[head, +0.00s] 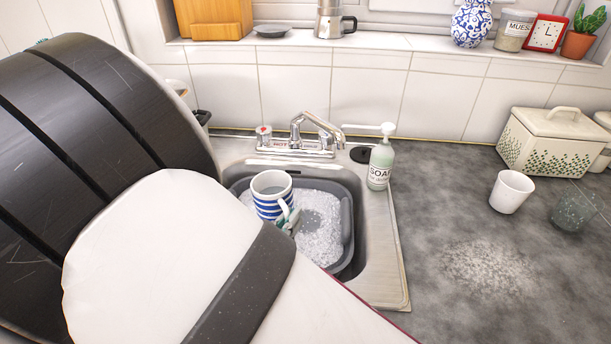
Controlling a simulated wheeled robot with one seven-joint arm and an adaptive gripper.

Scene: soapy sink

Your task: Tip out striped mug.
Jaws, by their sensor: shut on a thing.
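The striped mug (268,200) is white with blue bands and a white handle on its right side. It is roughly upright over the grey washing-up basin (346,222), which holds white suds. Inside its rim the mug looks greyish, and I cannot tell whether it holds liquid. My gripper (289,219) is at the mug's handle, shut on it. My own arm hides most of the gripper and the left and front parts of the basin.
The tap (318,130) stands behind the basin and a soap bottle (381,163) at its right back corner. A white cup (511,191), a glass (573,212) and a lidded crock (552,142) stand on the right counter. A suds patch (488,266) lies there; the counter front is clear.

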